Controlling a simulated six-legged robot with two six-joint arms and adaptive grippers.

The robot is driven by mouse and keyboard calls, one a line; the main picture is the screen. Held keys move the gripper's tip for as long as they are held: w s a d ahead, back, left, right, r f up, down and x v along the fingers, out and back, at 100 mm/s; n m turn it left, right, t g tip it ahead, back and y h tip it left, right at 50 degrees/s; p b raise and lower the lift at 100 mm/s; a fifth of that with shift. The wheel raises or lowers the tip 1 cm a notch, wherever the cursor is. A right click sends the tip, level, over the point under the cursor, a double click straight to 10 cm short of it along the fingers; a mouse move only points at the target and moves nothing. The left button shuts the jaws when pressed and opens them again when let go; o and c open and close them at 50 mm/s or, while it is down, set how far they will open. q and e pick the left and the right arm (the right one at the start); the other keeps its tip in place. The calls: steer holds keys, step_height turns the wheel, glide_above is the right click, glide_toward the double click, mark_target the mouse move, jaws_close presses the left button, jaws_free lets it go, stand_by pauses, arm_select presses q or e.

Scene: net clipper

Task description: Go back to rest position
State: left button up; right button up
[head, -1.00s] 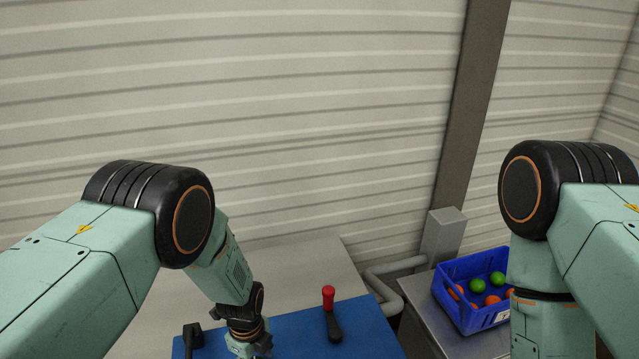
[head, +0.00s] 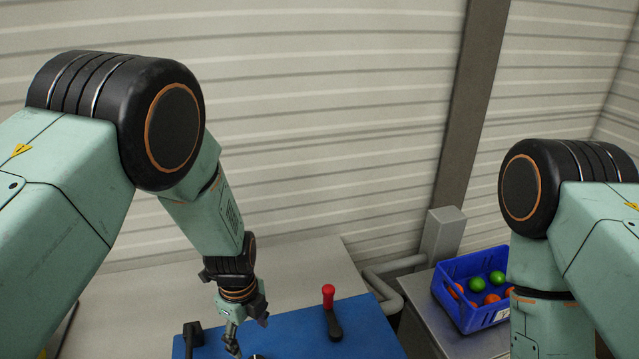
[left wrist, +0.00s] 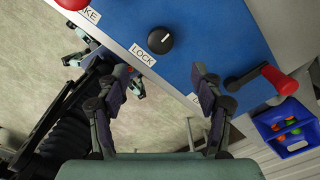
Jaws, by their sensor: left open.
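My left gripper (head: 236,338) is open and empty, hanging above the blue panel (head: 372,335) in the head view. Its two spread fingers also show in the left wrist view (left wrist: 163,78). Between and beyond them is a round black knob (left wrist: 160,40) on the panel, beside a LOCK label (left wrist: 142,54); the fingers are apart from it. A black lever with a red grip (head: 328,292) stands to the gripper's right. My right arm enters at the right of the head view, but its gripper is out of sight.
A blue crate (head: 443,289) with green and orange balls sits on a grey side table (head: 436,322) at the right. A corrugated wall (head: 330,120) rises behind. A red button (left wrist: 72,4) is cut off at the top left of the left wrist view. Space above the panel looks clear.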

arm_select(q)
step_height(320, 180, down, 11)
steer(key=shift+f, duration=0.1)
steer(key=n, duration=0.2)
steer(key=shift+n, duration=0.3)
steer(key=n, duration=0.7)
steer(key=shift+b, duration=0.4)
steer(key=n+b, duration=0.1)
steer(key=n, duration=0.1)
steer(key=shift+n, duration=0.4)
steer(key=n+b, duration=0.1)
steer(key=n, duration=0.3)
steer(key=shift+n+b, duration=0.95)
steer(key=shift+n, duration=1.15)
steer(key=shift+s, duration=0.15)
